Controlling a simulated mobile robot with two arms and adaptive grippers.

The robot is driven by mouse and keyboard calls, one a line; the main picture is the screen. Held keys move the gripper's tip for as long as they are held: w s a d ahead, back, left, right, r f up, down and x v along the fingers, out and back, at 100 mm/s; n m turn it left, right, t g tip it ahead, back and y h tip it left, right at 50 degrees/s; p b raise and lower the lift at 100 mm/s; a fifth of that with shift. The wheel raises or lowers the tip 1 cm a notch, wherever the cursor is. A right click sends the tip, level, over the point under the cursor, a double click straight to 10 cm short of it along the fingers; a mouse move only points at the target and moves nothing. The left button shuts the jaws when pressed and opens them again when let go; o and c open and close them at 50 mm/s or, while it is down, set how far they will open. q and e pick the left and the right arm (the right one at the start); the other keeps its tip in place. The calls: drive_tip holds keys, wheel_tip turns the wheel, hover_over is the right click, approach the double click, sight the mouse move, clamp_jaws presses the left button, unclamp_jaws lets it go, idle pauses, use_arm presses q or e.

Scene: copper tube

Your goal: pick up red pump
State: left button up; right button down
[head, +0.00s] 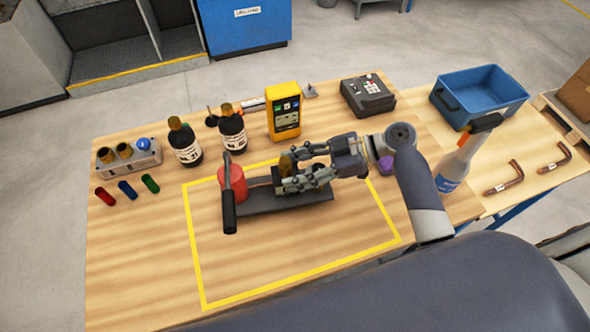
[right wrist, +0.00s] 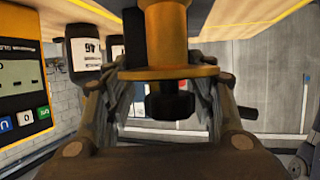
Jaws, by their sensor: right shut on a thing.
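The red pump (head: 232,186) stands inside the yellow-taped rectangle in the head view. It has a red cylinder, a long dark lever handle and a flat dark base, with a brass part at the base's middle. My right gripper (head: 284,170) comes in from the right just above the base, its fingers around the brass part. In the right wrist view the brass flanged part (right wrist: 168,72), with a dark knob below it, sits between the two fingers (right wrist: 168,95). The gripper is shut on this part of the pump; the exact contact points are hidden. My left gripper is out of view.
Behind the pump stand two dark bottles (head: 185,145), a yellow meter (head: 284,112) and a dark box (head: 368,96). A spray bottle (head: 455,172), blue bin (head: 480,97) and bent copper tubes (head: 505,180) are at the right. The taped area's front is clear.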

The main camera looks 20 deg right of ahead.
sight(291, 167)
drive_tip(key=shift+s+a+r, duration=0.15)
drive_tip(key=shift+s+r, duration=0.05)
drive_tip(key=shift+r, duration=0.55)
drive_tip(key=s+a+r+p, duration=0.1)
drive_tip(key=s+p, duration=0.1)
drive_tip(key=s, duration=1.3)
drive_tip(key=shift+s+a+r+p, duration=0.15)
drive_tip(key=shift+s+a+p, duration=0.15)
drive_tip(key=shift+w, duration=0.1)
drive_tip(key=shift+w+d+b, duration=0.35)
drive_tip(key=shift+w+b, duration=0.6)
drive_tip(key=shift+w, duration=1.55)
drive_tip(key=shift+w+d+b, duration=0.35)
drive_tip(key=shift+w+b, duration=0.65)
drive_tip(key=shift+w, duration=1.45)
drive_tip(key=shift+w+d+b, duration=0.35)
drive_tip(key=shift+w+b, duration=0.6)
drive_tip(key=shift+w, duration=1.55)
drive_tip(key=shift+f+b, duration=2.35)
drive_tip(key=shift+s+f, duration=0.1)
drive_tip(key=shift+f, duration=0.05)
